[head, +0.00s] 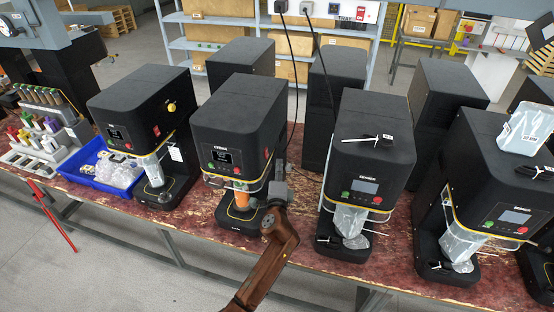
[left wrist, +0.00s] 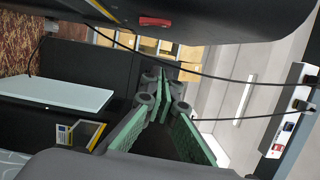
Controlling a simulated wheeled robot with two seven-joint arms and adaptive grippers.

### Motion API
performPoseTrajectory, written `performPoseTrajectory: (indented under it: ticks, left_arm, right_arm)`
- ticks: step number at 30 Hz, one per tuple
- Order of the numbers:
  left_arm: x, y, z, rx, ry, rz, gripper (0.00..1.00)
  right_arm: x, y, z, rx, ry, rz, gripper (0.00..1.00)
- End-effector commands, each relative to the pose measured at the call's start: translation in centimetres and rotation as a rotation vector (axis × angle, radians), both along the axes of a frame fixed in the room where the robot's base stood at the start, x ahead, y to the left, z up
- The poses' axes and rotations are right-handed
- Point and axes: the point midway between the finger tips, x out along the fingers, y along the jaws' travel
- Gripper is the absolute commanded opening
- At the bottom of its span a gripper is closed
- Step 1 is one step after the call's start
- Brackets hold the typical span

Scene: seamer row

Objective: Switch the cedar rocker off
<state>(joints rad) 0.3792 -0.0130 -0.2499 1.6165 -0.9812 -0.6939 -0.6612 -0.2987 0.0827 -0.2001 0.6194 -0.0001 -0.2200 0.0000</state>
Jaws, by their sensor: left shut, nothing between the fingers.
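A small red switch (head: 268,153) sits on the right side of the second black machine from the left (head: 238,120). It also shows near the top of the left wrist view (left wrist: 155,21), on a dark housing. The machine's nameplate is too small to read, so I cannot tell whether it says cedar. My left gripper (head: 280,168) is shut and empty, to the right of this machine and a little below the red switch, apart from it. In the left wrist view its green-padded fingers (left wrist: 165,75) come together below the switch. My right gripper is not in view.
Similar black machines stand left (head: 140,110) and right (head: 370,140). A blue bin (head: 92,188) holds clear items at the left. Black cables hang behind my gripper from a white socket strip (head: 345,11), which shows with a red switch in the left wrist view (left wrist: 290,118).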

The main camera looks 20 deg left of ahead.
Motion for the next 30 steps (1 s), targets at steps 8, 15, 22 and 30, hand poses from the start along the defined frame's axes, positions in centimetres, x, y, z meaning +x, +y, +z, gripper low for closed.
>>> performPoseTrajectory:
  ticks: [8, 15, 22, 30]
  left_arm:
    - [-4.1, -0.9, 0.0, 0.001, 0.0, 0.0, 0.0]
    - [-4.8, -0.9, 0.1, 0.002, 0.0, 0.001, 0.0]
    - [-4.7, -0.9, 0.1, 0.001, 0.0, 0.001, 0.0]
    - [-4.5, -0.9, -1.7, -0.009, 0.024, -0.005, 0.0]
  right_arm:
    - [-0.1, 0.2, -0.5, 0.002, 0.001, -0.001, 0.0]
    - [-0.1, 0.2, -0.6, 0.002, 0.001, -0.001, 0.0]
    - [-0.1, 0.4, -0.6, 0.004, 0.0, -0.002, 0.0]
    - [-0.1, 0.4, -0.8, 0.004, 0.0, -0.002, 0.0]
